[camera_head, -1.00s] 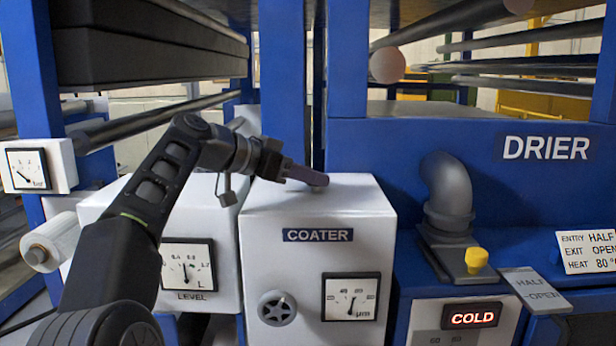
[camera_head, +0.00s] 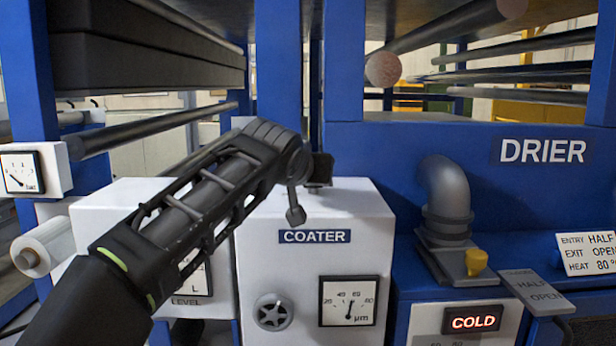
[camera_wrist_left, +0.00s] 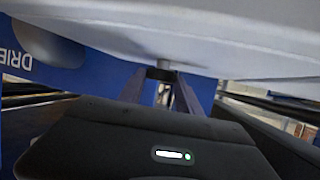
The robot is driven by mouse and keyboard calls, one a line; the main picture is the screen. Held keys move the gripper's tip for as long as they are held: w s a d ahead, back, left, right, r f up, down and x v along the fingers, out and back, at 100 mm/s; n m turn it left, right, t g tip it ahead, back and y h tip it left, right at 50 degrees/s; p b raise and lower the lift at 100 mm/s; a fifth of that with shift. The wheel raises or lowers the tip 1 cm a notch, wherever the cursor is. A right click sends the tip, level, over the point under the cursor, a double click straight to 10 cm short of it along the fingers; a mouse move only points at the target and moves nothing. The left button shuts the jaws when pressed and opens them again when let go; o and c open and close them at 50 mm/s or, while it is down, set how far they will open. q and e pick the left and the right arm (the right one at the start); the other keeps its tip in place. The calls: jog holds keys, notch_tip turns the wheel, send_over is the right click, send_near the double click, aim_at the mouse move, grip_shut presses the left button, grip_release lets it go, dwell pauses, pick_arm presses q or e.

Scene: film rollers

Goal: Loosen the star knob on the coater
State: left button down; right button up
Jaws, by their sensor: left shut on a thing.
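The coater (camera_head: 315,215) is a white box with a label and a dial on its front. A grey round wheel with a star-shaped centre (camera_head: 272,312) sits low on that front, apart from the gripper. My left arm reaches over the coater's top, hiding part of it; its gripper is mostly hidden behind the wrist there. In the left wrist view, my left gripper (camera_wrist_left: 163,88) is shut on a small dark knob (camera_wrist_left: 160,73) on a short grey stem by the white surface. The knob's exact shape cannot be told. My right gripper is not in view.
The drier (camera_head: 480,150) with its grey bent pipe (camera_head: 446,195) stands to the right. Blue posts and rollers stand behind the coater. The white level box (camera_head: 125,210) is on the left, partly behind my arm.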

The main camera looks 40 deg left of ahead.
pick_arm(q)
jog(key=shift+w+d+f+n+g+y, duration=0.1)
jog(key=shift+d+n+g+y, duration=0.05)
jog(key=shift+n+g+y, duration=0.55)
jog(key=shift+w+d+n+g+y, duration=0.15)
jog(key=shift+n+g+y, duration=0.25)
jog(key=shift+n+y, duration=0.45)
jog(key=shift+s, duration=0.1)
jog(key=c, duration=0.8)
grip_release()
jog(key=b+v, duration=0.1)
jog(key=v, duration=0.6)
jog(key=shift+s+d, duration=0.25)
jog(key=shift+d, duration=0.05)
